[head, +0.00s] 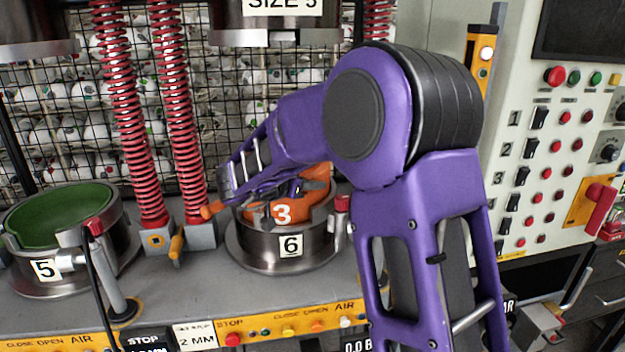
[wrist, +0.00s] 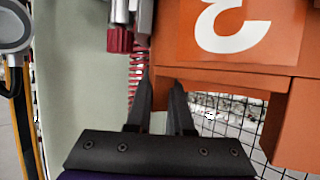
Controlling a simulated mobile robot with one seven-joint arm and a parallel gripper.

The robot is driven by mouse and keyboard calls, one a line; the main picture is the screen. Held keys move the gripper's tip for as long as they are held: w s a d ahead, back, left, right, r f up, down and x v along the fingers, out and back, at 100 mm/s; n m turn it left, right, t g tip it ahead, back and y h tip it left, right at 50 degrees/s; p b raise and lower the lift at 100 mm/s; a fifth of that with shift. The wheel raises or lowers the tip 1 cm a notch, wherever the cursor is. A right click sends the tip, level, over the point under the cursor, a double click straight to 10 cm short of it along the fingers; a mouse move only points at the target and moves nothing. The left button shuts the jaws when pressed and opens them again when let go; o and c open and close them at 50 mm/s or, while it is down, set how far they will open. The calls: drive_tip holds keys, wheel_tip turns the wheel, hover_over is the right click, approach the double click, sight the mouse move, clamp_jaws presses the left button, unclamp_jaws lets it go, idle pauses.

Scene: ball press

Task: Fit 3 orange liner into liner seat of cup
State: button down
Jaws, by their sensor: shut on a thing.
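The orange liner marked 3 (head: 262,213) is at the mouth of the steel cup marked 6 (head: 288,255). Its lower part is hidden by the cup wall, and I cannot tell whether it rests on the seat. My gripper (head: 290,192) is shut on the liner, partly hidden by my purple arm in the head view. In the wrist view, the dark fingers (wrist: 162,88) close at the liner's edge, and the liner (wrist: 265,58) fills the upper right with its 3 upside down.
Another steel cup marked 5 (head: 75,270) with a green liner (head: 60,215) stands at the left. Red springs (head: 180,120) rise behind. A press head marked SIZE 5 (head: 275,28) hangs above. A control panel (head: 560,130) stands at the right.

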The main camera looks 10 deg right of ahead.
drive_tip(key=shift+f, duration=0.3)
idle(0.4)
